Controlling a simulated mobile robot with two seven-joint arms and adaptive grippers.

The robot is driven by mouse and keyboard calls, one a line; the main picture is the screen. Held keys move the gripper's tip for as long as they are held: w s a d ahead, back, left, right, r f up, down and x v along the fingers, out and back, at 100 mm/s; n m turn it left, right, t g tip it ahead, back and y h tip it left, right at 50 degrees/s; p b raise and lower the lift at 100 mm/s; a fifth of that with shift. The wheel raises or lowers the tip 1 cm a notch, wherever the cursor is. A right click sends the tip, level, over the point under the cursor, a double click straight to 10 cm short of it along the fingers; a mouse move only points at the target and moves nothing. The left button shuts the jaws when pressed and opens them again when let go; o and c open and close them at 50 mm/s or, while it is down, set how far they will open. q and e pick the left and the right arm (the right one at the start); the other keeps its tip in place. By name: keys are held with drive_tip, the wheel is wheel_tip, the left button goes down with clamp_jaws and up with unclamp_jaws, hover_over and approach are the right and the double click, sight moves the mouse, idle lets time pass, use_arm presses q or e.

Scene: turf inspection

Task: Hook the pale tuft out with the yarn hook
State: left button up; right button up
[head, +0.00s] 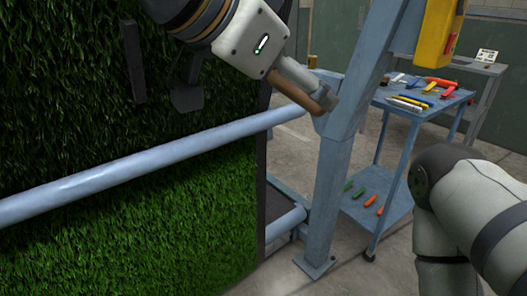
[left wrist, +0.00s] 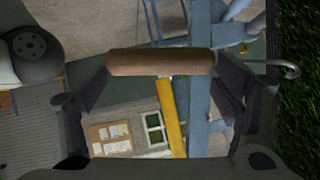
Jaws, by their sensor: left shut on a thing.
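My left gripper (head: 312,90) is in the upper middle of the head view, in front of the blue frame post. It is shut on the brown handle (left wrist: 160,62) of the yarn hook. In the left wrist view the handle lies crosswise between the two fingers. The green turf (head: 185,225) stands upright at the left of the head view. I cannot make out a pale tuft on it. My right gripper is out of view.
A light blue rail (head: 130,172) crosses in front of the turf and meets the blue post (head: 335,160). A yellow box (head: 440,28) sits high on the frame. A blue trolley (head: 420,105) with several coloured tools stands behind. Bare floor shows between post and trolley.

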use_arm(q)
wheel_tip(320, 180, up, 15)
drive_tip(key=a+t+h, duration=0.2)
drive_tip(key=w+a+r, duration=0.1)
drive_tip(key=w+a, duration=0.3)
drive_tip(key=w, duration=0.1)
drive_tip(key=shift+a+r+m, duration=0.15)
drive_tip(key=shift+r+m, duration=0.25)
drive_tip(key=shift+w+a+r, duration=0.25)
drive_tip(key=shift+w+a, duration=0.25)
drive_tip(key=shift+w, duration=0.2)
drive_tip(key=shift+w+a+r, duration=0.25)
drive_tip(key=shift+w+a, duration=0.25)
drive_tip(key=shift+w, duration=0.15)
idle(0.7)
drive_tip(key=shift+w+f, duration=0.5)
drive_tip(key=shift+f, duration=1.6)
drive_tip(key=r, duration=0.2)
drive_tip(key=s+r, duration=0.1)
drive_tip(key=r, duration=0.1)
drive_tip(key=shift+r, duration=0.15)
